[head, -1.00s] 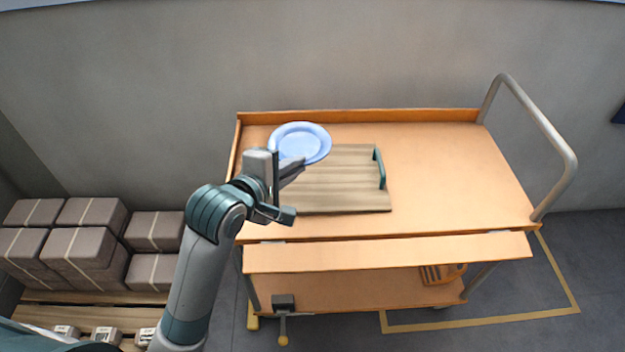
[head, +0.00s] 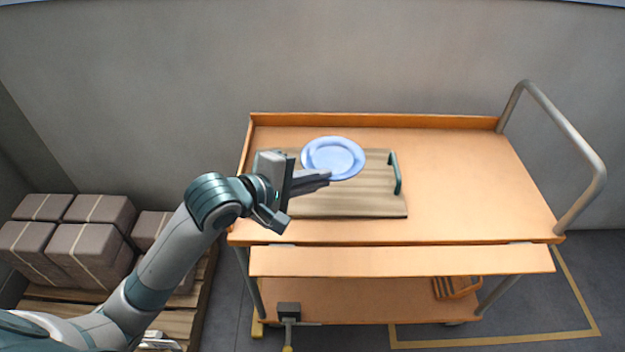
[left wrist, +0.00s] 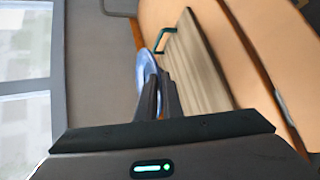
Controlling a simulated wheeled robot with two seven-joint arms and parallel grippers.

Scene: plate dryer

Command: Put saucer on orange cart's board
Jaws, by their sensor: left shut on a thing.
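The light blue saucer (head: 334,158) is held by its near left edge in my left gripper (head: 318,180), which is shut on it. In the head view the saucer overlaps the wooden board (head: 350,202) on the orange cart (head: 460,180). In the left wrist view the saucer (left wrist: 146,66) shows edge-on beyond the fingers (left wrist: 158,98), with the board (left wrist: 196,66) to its right and a gap between them. The board has a dark green handle (head: 395,173) on its right side. My right gripper is not in view.
The cart has a raised back rim and a grey push handle (head: 590,160) at the right. The right half of its top is clear. Strapped boxes (head: 85,250) stand on a pallet at the left.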

